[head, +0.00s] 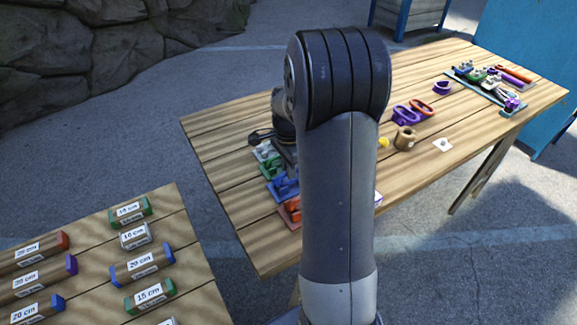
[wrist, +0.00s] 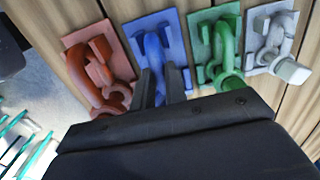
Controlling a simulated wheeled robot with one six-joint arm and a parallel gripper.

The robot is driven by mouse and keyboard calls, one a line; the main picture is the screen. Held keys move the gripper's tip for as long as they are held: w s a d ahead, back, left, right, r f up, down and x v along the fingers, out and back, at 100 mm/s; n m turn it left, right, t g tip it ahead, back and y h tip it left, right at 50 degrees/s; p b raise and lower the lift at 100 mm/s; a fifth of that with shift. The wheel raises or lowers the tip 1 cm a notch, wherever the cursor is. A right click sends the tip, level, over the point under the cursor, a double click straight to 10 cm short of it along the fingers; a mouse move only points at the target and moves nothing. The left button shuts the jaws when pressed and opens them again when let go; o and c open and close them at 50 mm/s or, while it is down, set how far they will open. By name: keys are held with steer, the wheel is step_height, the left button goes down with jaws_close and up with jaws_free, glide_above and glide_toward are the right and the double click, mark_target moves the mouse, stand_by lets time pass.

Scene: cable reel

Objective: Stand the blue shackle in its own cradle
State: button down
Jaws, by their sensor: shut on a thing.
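The blue cradle (wrist: 177,28) stands in a row of cradles, between the red and green ones. The blue shackle (wrist: 154,48) is at this cradle, partly hidden by my fingers. My gripper (wrist: 163,74) is shut on the blue shackle, its two dark fingers coming down over the cradle. I cannot tell whether the shackle is fully seated. In the head view the blue cradle (head: 287,190) shows beside my arm, at the near left part of the table, and my arm hides part of the row.
A red shackle (wrist: 107,92) is on the red cradle, a green shackle (wrist: 223,55) on the green one, and a pale shackle (wrist: 270,45) on the pale one. Purple and orange shackles (head: 421,107) and a brown spool-like thing (head: 405,138) stand further right on the table.

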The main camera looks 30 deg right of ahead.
steer(key=shift+f, duration=0.35)
stand_by(0.6)
steer(key=c, duration=1.4)
jaws_free()
steer(key=shift+o, duration=0.2)
step_height(320, 180, up, 11)
steer(key=shift+b, duration=0.4)
steer(key=shift+f, duration=0.1)
steer(key=shift+f+p, duration=0.35)
steer(key=shift+f, duration=4.75)
